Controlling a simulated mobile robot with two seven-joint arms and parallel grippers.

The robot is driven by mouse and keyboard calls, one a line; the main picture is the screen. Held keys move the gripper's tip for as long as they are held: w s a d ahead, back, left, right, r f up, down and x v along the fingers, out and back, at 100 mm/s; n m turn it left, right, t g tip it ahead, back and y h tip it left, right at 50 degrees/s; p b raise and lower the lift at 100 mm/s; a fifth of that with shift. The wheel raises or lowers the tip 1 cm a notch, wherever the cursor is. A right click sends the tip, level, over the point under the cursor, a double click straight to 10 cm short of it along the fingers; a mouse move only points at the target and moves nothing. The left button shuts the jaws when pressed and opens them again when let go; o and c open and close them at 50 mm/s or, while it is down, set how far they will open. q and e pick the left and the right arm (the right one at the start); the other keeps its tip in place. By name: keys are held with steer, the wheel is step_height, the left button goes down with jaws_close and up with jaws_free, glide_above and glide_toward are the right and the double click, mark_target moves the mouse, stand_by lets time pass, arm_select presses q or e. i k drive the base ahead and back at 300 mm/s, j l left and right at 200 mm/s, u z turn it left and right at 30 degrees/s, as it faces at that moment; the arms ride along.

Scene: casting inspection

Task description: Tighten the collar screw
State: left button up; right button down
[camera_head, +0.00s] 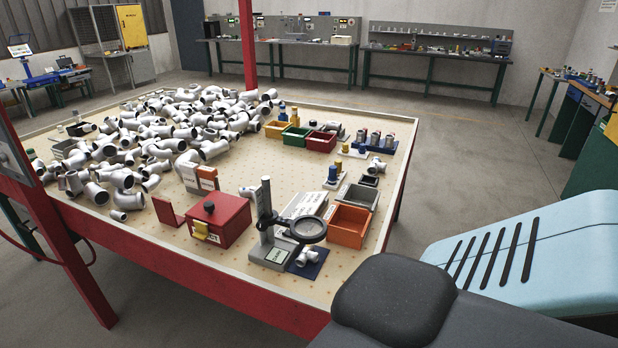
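A magnifier stand with a dark upright post (266,197) stands near the front edge of the table. A round dark magnifier ring (308,229) reaches out to the right from the post. A dark collar-like part (270,221) sits around the middle of the post. The collar screw itself is too small to make out. A white pipe fitting (306,257) lies on a dark blue pad (313,270) below the ring. Neither of my grippers is in view.
A red box (229,218) stands left of the stand, and an orange bin (348,226) stands to its right. A large heap of white pipe fittings (170,125) covers the table's left and back. Several bins and gauges line the right side. Bare tabletop (160,240) shows at the front left.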

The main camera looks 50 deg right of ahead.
mark_target(261, 225)
steer(key=z, duration=1.4)
